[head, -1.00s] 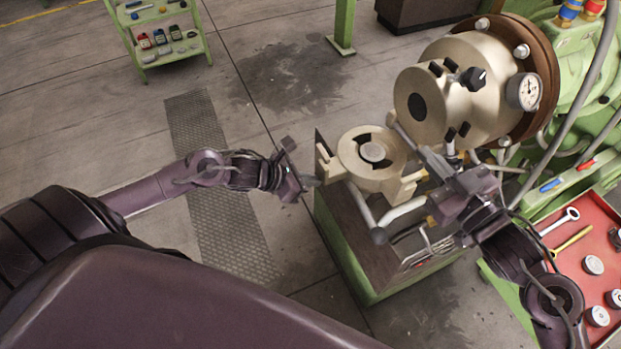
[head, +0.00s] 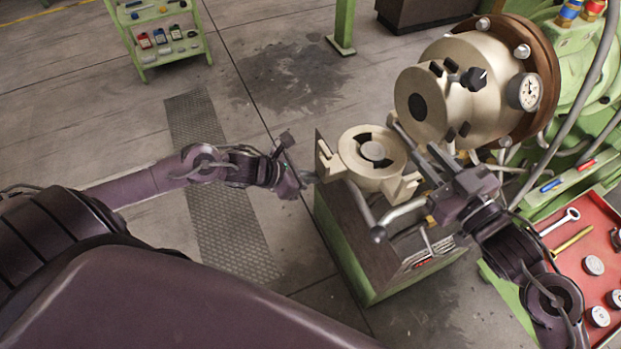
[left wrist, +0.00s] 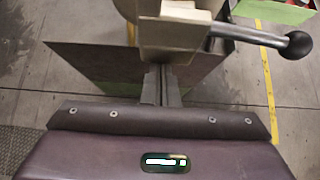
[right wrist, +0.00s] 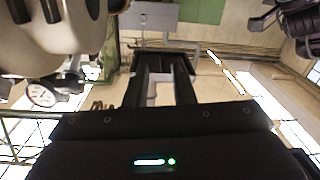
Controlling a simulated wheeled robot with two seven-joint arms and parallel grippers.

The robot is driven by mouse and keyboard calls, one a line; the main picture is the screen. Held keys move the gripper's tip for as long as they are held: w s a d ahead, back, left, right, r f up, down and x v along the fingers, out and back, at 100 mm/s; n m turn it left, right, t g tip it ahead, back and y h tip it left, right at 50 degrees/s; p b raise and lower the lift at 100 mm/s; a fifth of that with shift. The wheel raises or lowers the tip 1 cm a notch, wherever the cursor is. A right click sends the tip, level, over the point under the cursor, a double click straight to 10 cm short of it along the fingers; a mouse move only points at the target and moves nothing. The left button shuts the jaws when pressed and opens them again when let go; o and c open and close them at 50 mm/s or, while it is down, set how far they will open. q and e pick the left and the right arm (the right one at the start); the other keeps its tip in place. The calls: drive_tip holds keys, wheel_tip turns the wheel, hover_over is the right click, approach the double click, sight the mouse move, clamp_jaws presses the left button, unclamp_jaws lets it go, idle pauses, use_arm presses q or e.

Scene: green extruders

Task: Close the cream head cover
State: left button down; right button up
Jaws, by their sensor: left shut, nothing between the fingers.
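The cream head cover (head: 372,158) is a round piece with a slotted ring face, swung open below the cream extruder head (head: 440,95). Its bar handle with a dark ball end (head: 378,234) sticks out toward me. The left wrist view also shows the cover (left wrist: 170,35) and its handle ball (left wrist: 297,44). My left gripper (head: 313,176) is shut and empty, its tips at the cover's left edge; I cannot tell whether they touch. My right gripper (head: 415,135) is open and empty, right of the cover and close below the head. Its spread fingers show in the right wrist view (right wrist: 160,70).
A green and dark cabinet (head: 345,245) stands under the cover. A gauge (head: 524,91) sits on the head's right side. A red tray (head: 575,255) with tools is at right. A green cart (head: 157,35) stands far left. The floor left of the cabinet is clear.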

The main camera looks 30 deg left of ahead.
use_arm(q)
drive_tip(key=shift+w+r, duration=0.15)
drive_tip(key=shift+r, duration=0.15)
use_arm(e)
drive_tip(key=o, duration=0.7)
drive_tip(key=shift+o, duration=0.2)
drive_tip(key=shift+s+d, duration=0.1)
